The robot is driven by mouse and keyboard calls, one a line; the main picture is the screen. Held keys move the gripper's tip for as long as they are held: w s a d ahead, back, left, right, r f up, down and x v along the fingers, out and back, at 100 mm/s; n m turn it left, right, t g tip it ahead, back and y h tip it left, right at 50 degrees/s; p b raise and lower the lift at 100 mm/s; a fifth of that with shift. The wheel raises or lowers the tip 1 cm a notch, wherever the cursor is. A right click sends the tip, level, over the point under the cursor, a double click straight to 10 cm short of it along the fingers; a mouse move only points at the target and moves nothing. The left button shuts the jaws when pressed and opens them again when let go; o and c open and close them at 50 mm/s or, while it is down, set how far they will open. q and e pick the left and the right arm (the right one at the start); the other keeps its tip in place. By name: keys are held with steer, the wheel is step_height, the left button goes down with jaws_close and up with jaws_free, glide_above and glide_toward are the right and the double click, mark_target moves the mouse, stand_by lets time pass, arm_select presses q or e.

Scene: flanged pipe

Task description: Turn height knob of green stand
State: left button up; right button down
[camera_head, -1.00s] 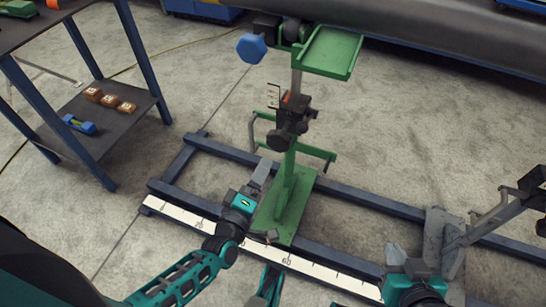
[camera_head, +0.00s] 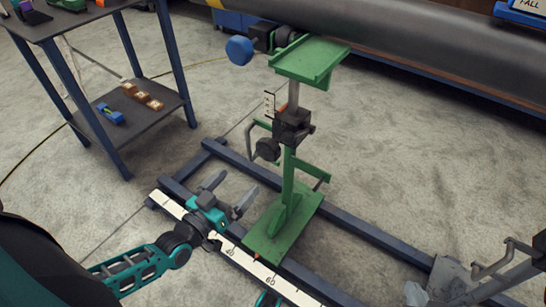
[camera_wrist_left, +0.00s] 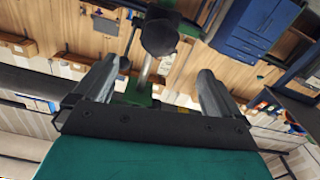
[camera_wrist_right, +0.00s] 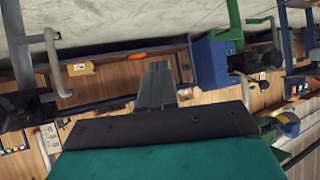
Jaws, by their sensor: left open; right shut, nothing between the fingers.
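The green stand (camera_head: 290,190) rises from its base plate on the dark blue rails, with a green tray at its top. A black round height knob (camera_head: 268,149) sticks out of the black clamp block on its post. My left gripper (camera_head: 228,190) is open and empty, below and left of the knob, fingers pointing up. In the left wrist view the knob (camera_wrist_left: 158,37) lies beyond the fingertips, roughly between them, apart from the gripper (camera_wrist_left: 155,82). My right gripper (camera_wrist_right: 157,72) is shut and empty in the right wrist view, away from the knob.
A white ruler strip (camera_head: 255,267) runs along the front rail (camera_head: 350,303). A blue knob (camera_head: 240,50) sits left of the tray, near the large grey pipe (camera_head: 400,50). A dark shelf table (camera_head: 140,120) stands left. Grey metal parts (camera_head: 460,275) are at lower right.

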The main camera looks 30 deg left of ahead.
mark_target(265, 153)
arm_select(q)
steer(key=w+b, duration=0.1)
steer(key=w, duration=0.2)
steer(key=w+d+b, duration=0.1)
steer(key=w, duration=0.3)
steer(key=w+b, duration=0.1)
steer(key=w, duration=0.3)
steer(key=shift+w+d+f, duration=0.1)
steer(key=shift+w+d, duration=0.05)
steer(key=shift+d, duration=0.1)
steer(key=shift+w, duration=0.35)
steer(key=shift+w+d+b, duration=0.1)
steer(key=shift+w+b, duration=0.2)
steer(key=shift+w, duration=0.05)
arm_select(e)
steer(key=shift+w+a+f+y, duration=0.3)
steer(key=shift+a+f, duration=0.3)
steer(key=shift+f, duration=0.1)
arm_select(q)
steer(key=c, duration=1)
arm_select(e)
steer(key=shift+s+d+f, duration=0.1)
steer(key=shift+f, duration=0.05)
arm_select(q)
steer(key=shift+r+m+p, duration=0.2)
steer(key=shift+m+p, duration=0.15)
steer(key=shift+m, duration=0.15)
arm_select(e)
steer(key=shift+s, duration=0.1)
